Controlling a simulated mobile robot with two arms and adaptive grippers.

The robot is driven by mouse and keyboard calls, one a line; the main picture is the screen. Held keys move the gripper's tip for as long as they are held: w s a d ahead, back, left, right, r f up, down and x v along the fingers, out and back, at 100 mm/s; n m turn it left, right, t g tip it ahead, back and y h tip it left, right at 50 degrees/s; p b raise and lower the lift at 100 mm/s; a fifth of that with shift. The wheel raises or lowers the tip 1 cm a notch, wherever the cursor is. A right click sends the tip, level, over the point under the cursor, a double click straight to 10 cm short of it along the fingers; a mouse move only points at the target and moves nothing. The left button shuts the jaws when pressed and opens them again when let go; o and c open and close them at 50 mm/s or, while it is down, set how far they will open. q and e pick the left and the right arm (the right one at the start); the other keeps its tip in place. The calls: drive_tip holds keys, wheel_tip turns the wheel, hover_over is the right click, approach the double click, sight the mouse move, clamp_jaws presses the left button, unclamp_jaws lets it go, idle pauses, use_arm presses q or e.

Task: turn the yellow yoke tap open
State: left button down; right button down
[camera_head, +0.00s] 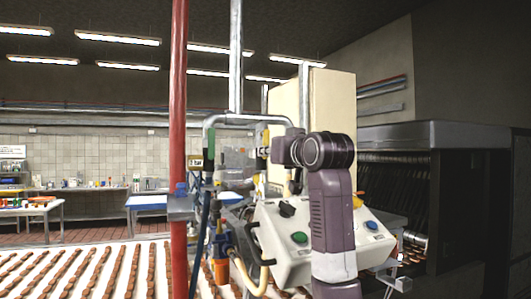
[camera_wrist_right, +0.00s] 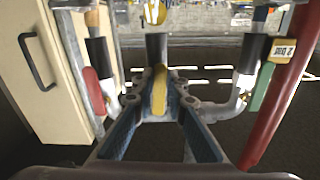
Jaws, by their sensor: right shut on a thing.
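The yellow yoke tap (camera_wrist_right: 159,92) shows in the right wrist view as an upright yellow handle between the two fingers of my right gripper (camera_wrist_right: 160,103). The fingers are closed on it from both sides. In the head view, my right arm rises from the bottom and its gripper (camera_head: 277,151) points left at the pipework. A small yellow part (camera_head: 262,152) shows just beside the fingertips there. The gripper hides most of the tap in the head view, and the tap's turn angle is hard to tell. My left gripper is in neither view.
A red pipe (camera_head: 179,120) stands left of the pipework. A grey control box (camera_head: 290,262) with green and blue buttons sits below my right arm. A cream cabinet (camera_head: 330,105) stands behind. A conveyor (camera_head: 85,258) with rows of brown pieces fills the lower left.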

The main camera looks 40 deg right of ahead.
drive_tip(key=shift+s+d+r+n, duration=0.15)
drive_tip(key=shift+d+r+n, duration=0.15)
drive_tip(key=shift+n, duration=0.2)
drive_tip(key=c, duration=2.3)
unclamp_jaws()
drive_tip(key=o, duration=0.4)
drive_tip(key=shift+f, duration=0.2)
drive_tip(key=shift+c, duration=0.2)
drive_tip(key=v, duration=1.1)
drive_tip(key=shift+s+a, duration=0.2)
drive_tip(key=shift+s, duration=0.15)
drive_tip(key=shift+f, duration=0.1)
